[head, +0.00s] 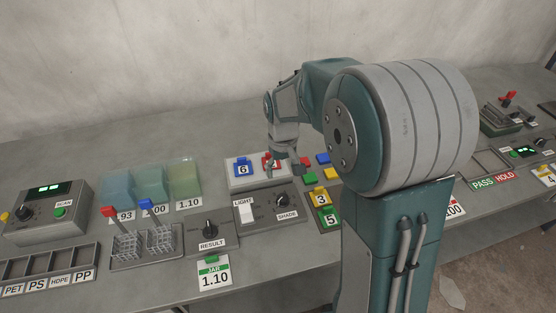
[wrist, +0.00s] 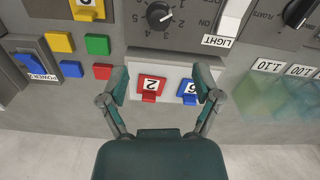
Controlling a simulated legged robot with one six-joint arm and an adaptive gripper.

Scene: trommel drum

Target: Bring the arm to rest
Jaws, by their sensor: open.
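My gripper (wrist: 163,88) is open, its two fingers spread apart with nothing held between them. In the wrist view, a red tag marked 2 (wrist: 151,88) and a blue tag marked 6 (wrist: 188,91) show between and beyond the fingers, on a pale tray (wrist: 170,70). In the head view, my gripper (head: 285,168) hangs over the right part of that tray (head: 243,182). The blue tag (head: 243,169) is clear to its left, and the red tag (head: 270,160) is partly hidden behind it. My arm reaches out over the bench.
Loose coloured blocks (wrist: 97,44) lie beside the tray. The shade panel (head: 278,203), result knob (head: 209,230), jar card (head: 213,272) and wire baskets (head: 128,244) stand along the bench. Translucent bins (head: 150,184) are at the left back, by a wall.

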